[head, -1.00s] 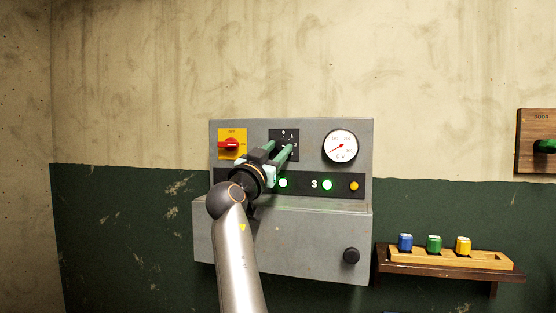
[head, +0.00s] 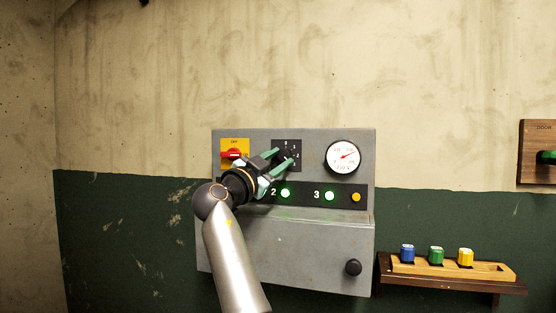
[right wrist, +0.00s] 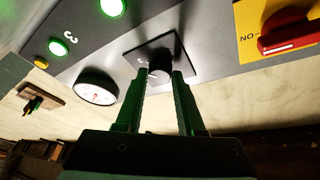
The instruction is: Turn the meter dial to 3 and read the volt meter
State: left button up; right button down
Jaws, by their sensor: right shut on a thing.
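The meter dial is a black knob (right wrist: 160,72) on a square black plate, which shows in the head view (head: 292,145) at the top middle of the grey panel. My right gripper (head: 284,157) is shut on the knob, with one green finger on each side in the right wrist view (right wrist: 159,80). The gripper hides most of the dial, so its setting cannot be read. The round white volt meter (head: 343,157) is right of the dial, and also shows in the right wrist view (right wrist: 97,88). Its red needle points up and right; its digits are too small to read.
A red switch (head: 233,154) on a yellow plate is left of the dial. Green lamps (head: 285,193) marked 2 and 3 are lit below, beside a yellow button (head: 356,197). A wooden shelf (head: 450,287) at right holds blue, green and yellow pieces.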

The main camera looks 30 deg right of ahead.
jog(key=c, duration=0.5)
grip_release()
pick_arm(q)
jog(key=shift+f, duration=0.1)
pick_arm(e)
jog(key=shift+a+f, duration=0.1)
jog(key=shift+s+a+f, duration=0.1)
jog(key=shift+a, duration=0.15)
pick_arm(q)
jog(key=f+b, duration=0.1)
jog(key=d+f+b, duration=0.1)
jog(key=b, duration=0.1)
jog(key=shift+w+d, duration=0.15)
jog(key=shift+w, duration=0.15)
pick_arm(e)
jog(key=v, duration=1.1)
jog(key=shift+s+a, duration=0.15)
jog(key=shift+a, duration=0.15)
pick_arm(q)
jog(key=shift+a+f, duration=0.1)
jog(key=shift+a, duration=0.1)
